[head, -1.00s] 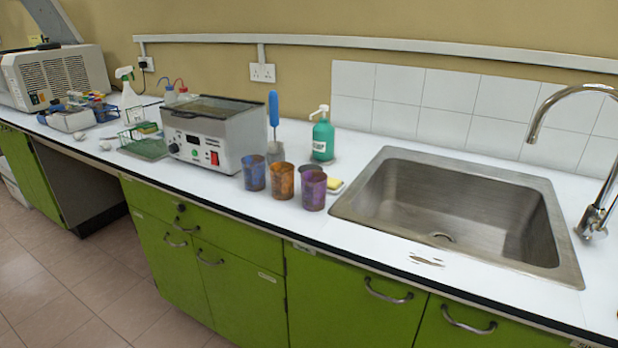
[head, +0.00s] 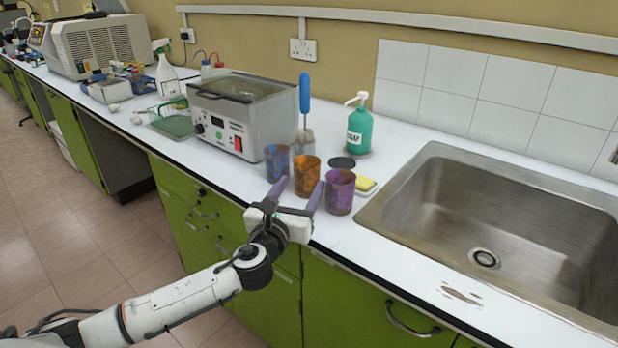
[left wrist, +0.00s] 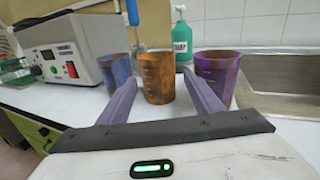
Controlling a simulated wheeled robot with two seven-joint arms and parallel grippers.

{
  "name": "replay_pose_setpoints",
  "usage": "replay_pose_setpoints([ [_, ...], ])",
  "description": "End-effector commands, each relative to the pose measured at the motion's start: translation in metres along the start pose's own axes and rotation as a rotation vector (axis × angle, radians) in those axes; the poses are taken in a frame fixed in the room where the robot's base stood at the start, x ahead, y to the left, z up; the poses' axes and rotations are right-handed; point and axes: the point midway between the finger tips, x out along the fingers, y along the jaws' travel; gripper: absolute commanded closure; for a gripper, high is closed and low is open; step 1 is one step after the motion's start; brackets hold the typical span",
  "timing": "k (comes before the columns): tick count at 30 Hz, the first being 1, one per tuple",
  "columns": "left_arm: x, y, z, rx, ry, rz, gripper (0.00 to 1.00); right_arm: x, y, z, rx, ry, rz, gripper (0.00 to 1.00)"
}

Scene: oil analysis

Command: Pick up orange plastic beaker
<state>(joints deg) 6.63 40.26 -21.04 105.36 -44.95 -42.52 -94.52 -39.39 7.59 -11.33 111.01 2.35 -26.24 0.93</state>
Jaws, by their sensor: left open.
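The orange plastic beaker (head: 306,176) stands upright on the white counter, between a blue beaker (head: 277,162) and a purple beaker (head: 340,191). My left gripper (head: 297,190) is open at the counter's front edge, its fingers pointing at the orange beaker. In the left wrist view the orange beaker (left wrist: 157,78) shows between and beyond the two fingers, with no clear contact. The blue beaker (left wrist: 115,72) is behind the left finger and the purple beaker (left wrist: 217,75) is to the right of the right finger. My right gripper is not in view.
A grey water bath (head: 240,115) stands behind and left of the beakers. A green soap bottle (head: 359,128), a yellow sponge (head: 364,184) and a dark round lid (head: 342,162) are behind them. The sink (head: 440,215) is to the right.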

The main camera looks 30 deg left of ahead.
Motion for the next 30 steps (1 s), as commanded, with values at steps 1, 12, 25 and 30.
replay_pose_setpoints([
  [1,0.005,0.0,0.0,-0.001,-0.001,0.0,0.4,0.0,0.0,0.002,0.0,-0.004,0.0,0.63],
  [12,0.048,0.004,-0.003,-0.003,0.0,0.001,0.4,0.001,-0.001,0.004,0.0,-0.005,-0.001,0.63],
  [25,0.061,0.003,-0.003,-0.002,0.002,-0.001,0.49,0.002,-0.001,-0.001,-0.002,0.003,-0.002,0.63],
  [30,0.061,0.003,-0.003,-0.002,0.002,-0.001,0.72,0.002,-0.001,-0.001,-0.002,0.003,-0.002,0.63],
])
